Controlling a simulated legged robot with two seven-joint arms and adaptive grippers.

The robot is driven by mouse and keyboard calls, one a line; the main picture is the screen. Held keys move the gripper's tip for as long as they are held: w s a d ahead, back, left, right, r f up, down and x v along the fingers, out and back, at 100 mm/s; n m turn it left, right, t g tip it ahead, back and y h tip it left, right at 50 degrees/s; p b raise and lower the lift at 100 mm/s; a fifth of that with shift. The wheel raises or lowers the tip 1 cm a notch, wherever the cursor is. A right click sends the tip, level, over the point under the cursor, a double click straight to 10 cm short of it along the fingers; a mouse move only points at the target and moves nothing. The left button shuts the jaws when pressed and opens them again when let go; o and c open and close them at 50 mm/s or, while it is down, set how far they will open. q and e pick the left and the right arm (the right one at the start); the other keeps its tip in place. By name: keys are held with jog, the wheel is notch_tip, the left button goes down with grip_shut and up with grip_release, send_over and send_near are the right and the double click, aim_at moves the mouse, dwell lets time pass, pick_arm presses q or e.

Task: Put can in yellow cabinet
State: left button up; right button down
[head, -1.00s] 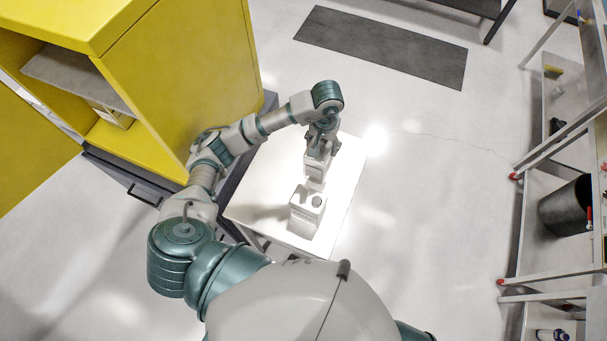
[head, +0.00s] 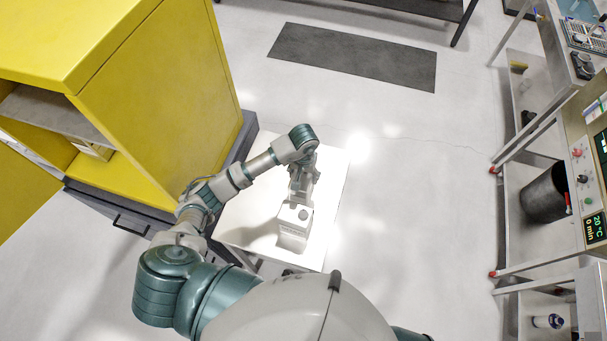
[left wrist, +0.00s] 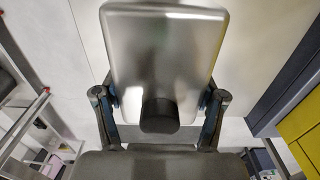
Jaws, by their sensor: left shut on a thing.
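The can (head: 292,235) is a pale, boxy canister with a dark round cap, standing on a small white table (head: 235,222). My left gripper (head: 299,200) is at the can and shut on it. In the left wrist view the can (left wrist: 165,50) looks metallic, with its black cap towards the camera and a finger of the left gripper (left wrist: 160,105) on each side. The yellow cabinet (head: 160,90) stands to the left of the table, with an open front and a grey shelf inside. My right gripper is out of view.
A small box (head: 92,150) sits inside the cabinet below the shelf. The cabinet rests on a dark grey base (head: 120,205) with a handle. A rack with a black bin (head: 543,195) and instruments stands at the right. Open floor with a dark mat (head: 355,57) lies beyond the table.

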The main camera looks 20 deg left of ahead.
pick_arm(q)
jog(key=o, duration=1.8)
jog(key=shift+d, duration=0.1)
